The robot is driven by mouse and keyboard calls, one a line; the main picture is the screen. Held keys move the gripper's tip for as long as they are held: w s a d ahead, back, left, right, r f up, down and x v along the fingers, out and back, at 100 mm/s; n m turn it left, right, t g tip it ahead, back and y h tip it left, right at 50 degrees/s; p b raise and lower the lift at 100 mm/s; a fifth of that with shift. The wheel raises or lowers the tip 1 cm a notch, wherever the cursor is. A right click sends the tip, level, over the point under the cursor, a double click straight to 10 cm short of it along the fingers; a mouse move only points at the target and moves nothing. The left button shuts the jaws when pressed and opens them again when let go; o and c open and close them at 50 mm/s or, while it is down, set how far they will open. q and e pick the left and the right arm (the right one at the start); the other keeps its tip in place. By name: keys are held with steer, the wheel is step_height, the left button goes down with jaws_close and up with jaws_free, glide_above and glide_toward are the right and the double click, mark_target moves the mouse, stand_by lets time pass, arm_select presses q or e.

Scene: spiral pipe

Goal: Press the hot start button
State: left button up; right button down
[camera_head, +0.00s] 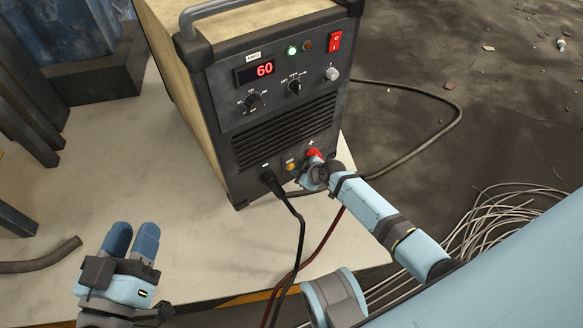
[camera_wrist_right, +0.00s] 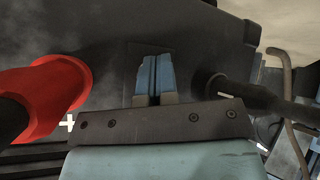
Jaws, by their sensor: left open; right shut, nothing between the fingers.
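The welding machine (camera_head: 275,115) stands on a pale table with its dark front panel facing me. A small yellow spot (camera_head: 290,166), which looks like the hot start button, sits low on the panel between the black plug (camera_head: 270,181) and the red plug (camera_head: 314,154). My right gripper (camera_head: 306,176) is close in front of the panel, just right of the yellow spot. In the right wrist view its blue fingers (camera_wrist_right: 154,75) are shut and empty, pointing at the panel between both plugs; the button is not visible there. Whether they touch cannot be told. My left gripper (camera_head: 132,240) is open and empty, left of the machine.
The red connector (camera_wrist_right: 62,88) and black connector (camera_wrist_right: 232,92) flank the right fingers closely. Cables hang below the panel. A red power switch (camera_head: 335,42), knobs and a display (camera_head: 255,71) reading 60 are higher up. The table left of the machine is mostly clear.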

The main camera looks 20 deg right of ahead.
steer(key=shift+s, duration=0.25)
steer(key=s, duration=0.2)
steer(key=s+p, duration=0.1)
steer(key=s, duration=0.1)
steer(key=s+d+p, duration=0.1)
steer(key=s, duration=0.1)
stand_by(0.3)
stand_by(0.4)
